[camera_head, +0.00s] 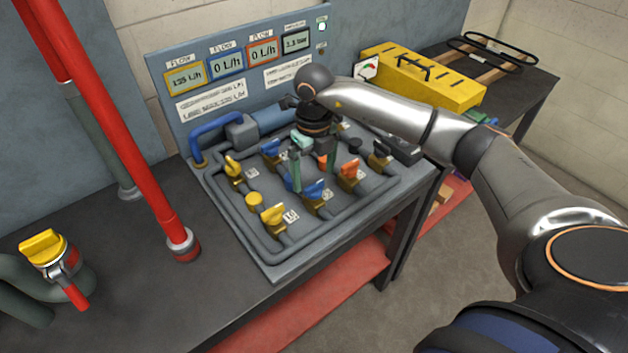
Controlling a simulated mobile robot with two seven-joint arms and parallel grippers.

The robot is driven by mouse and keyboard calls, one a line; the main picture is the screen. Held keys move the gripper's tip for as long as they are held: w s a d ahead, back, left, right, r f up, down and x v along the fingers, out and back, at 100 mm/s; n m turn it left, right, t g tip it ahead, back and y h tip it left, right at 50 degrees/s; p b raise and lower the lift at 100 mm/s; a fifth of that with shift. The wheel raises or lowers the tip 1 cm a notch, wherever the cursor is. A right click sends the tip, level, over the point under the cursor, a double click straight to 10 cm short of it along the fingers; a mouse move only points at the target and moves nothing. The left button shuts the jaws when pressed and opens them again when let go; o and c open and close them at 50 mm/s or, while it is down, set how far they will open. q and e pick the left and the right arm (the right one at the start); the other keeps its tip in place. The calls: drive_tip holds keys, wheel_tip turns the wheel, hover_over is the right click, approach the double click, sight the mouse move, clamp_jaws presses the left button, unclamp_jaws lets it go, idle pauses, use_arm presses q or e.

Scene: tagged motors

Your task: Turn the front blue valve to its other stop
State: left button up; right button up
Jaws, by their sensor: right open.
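The front blue valve (315,190) sits on the grey pipe panel, in the front row between a yellow valve (273,217) and an orange valve (350,169). A second blue valve (269,148) is further back. My right gripper (314,176) comes in from the right and points down over the panel. Its two green fingers are apart, with the front blue valve's handle just below and between their tips in the picture. I cannot tell whether they touch it. Nothing is held. My left gripper is not in view.
Other valves stand close by: a rear yellow one (234,168) and a black one (379,153). Behind rises a gauge board (237,88) with several displays. A red post (140,170) and a yellow-handled valve (45,247) are at left. A yellow toolbox (425,80) is at back right.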

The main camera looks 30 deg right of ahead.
sight(314, 185)
wheel_tip(314, 185, up, 9)
drive_tip(key=shift+r+b, duration=0.2)
drive_tip(key=shift+b, duration=0.1)
idle(0.4)
